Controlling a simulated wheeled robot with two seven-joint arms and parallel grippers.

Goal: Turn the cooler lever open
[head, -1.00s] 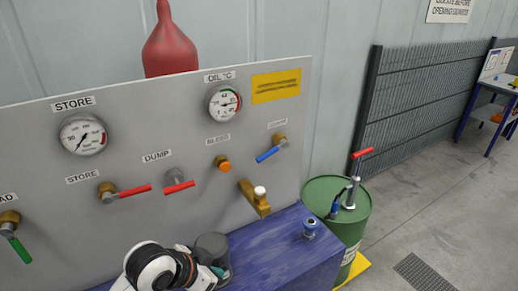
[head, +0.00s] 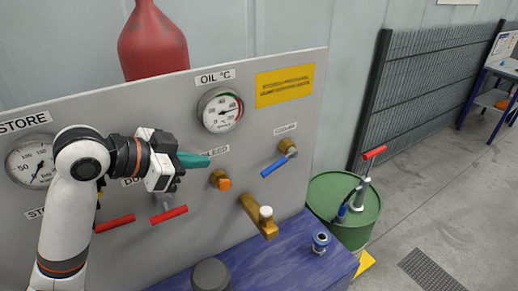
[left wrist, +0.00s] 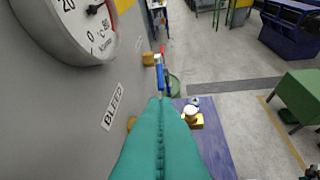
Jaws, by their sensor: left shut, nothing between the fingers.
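The cooler lever (head: 274,167) has a blue handle on a brass valve on the grey panel, under a small label that is hard to read. Its handle slants down to the left in the head view. In the left wrist view the blue lever (left wrist: 160,76) shows just beyond my fingertips. My left gripper (head: 207,160) is shut and empty, its teal fingers pointing right in front of the BLEED label. It is to the left of the lever and apart from it. The closed fingers (left wrist: 158,102) fill the lower middle of the wrist view. My right gripper is not in view.
The orange bleed knob (head: 222,182) is just below my fingers. A brass spout (head: 254,213) juts out below the lever. The OIL °C gauge (head: 220,110) is above. Red levers (head: 168,215) are at left. A green drum (head: 345,192) with a pump stands at right.

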